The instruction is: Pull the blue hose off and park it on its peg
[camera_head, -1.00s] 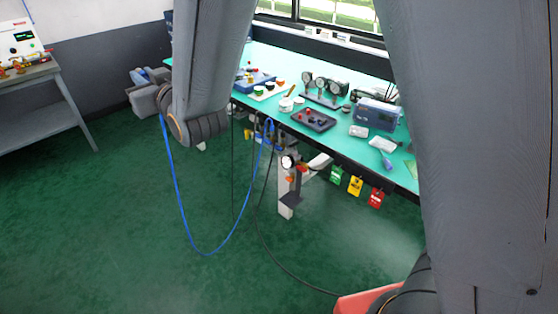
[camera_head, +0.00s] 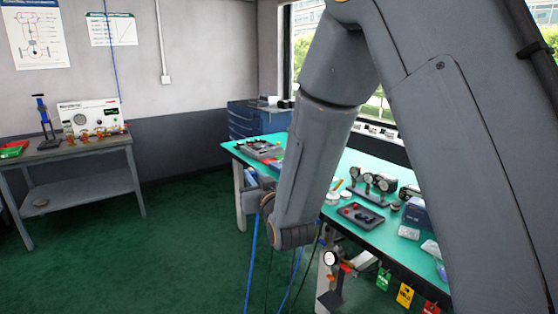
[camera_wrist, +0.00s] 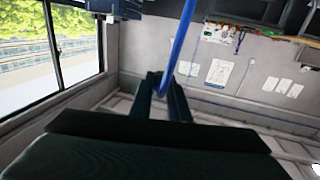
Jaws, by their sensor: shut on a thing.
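The blue hose (camera_head: 251,262) hangs down in the head view from beside the end of my arm. A second blue strand (camera_head: 292,282) shows further right, and the bottom of the hose is out of frame. In the wrist view my gripper (camera_wrist: 166,92) is shut on the blue hose (camera_wrist: 180,45), which runs up from between the fingers. In the head view my gripper is mostly hidden by the arm. A stand with a round gauge (camera_head: 331,259) and red part is at the bench's front edge. The peg cannot be made out.
The green-topped bench (camera_head: 365,222) carries gauges, a dark tray (camera_head: 361,216) and boxes. Coloured tags (camera_head: 404,295) hang from its front edge. The green floor between is clear.

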